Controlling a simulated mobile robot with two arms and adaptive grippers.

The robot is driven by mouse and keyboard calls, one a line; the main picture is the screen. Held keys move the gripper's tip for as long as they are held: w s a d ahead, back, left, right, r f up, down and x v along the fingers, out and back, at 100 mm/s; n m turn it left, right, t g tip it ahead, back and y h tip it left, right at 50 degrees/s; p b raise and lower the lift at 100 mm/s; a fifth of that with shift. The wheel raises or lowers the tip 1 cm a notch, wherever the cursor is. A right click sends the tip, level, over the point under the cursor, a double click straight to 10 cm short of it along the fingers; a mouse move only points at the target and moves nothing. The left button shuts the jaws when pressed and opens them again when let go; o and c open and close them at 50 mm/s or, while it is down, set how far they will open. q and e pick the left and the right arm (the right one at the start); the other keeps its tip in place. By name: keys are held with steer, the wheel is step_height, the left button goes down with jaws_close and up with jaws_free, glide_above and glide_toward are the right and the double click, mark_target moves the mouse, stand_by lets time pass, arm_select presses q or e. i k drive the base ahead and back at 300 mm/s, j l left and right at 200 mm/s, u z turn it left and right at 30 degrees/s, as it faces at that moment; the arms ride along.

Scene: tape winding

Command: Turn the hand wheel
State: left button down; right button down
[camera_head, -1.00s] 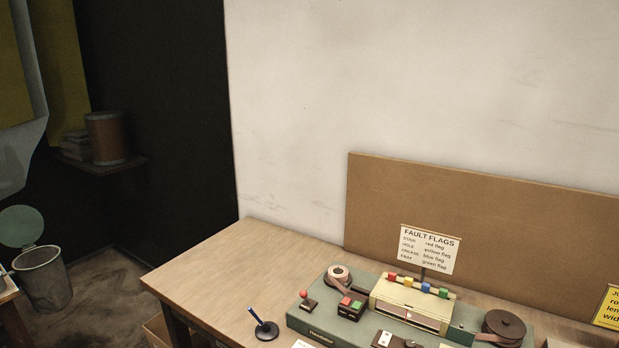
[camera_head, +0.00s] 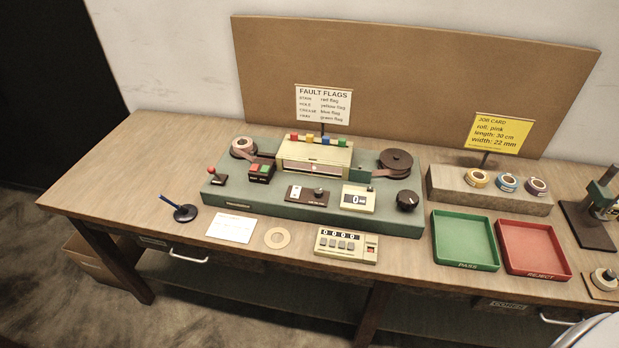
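A green tape winding machine (camera_head: 262,206) stands on the wooden table. A black round knob (camera_head: 407,200) sits at its front right corner and may be the hand wheel; I cannot tell for sure. A dark brown reel (camera_head: 395,160) is behind it, and a roll of tape (camera_head: 243,146) is at the left end. A cream housing (camera_head: 314,158) with coloured flags is between them. A counter display (camera_head: 357,198) is just left of the black knob. Neither of my grippers is in view.
A green tray (camera_head: 465,242) and a red tray (camera_head: 533,248) lie right of the machine. A block with tape rolls (camera_head: 489,191) is behind them. The table's left end is clear.

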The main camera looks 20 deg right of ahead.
mark_target(408, 199)
steer(key=z, duration=1.3)
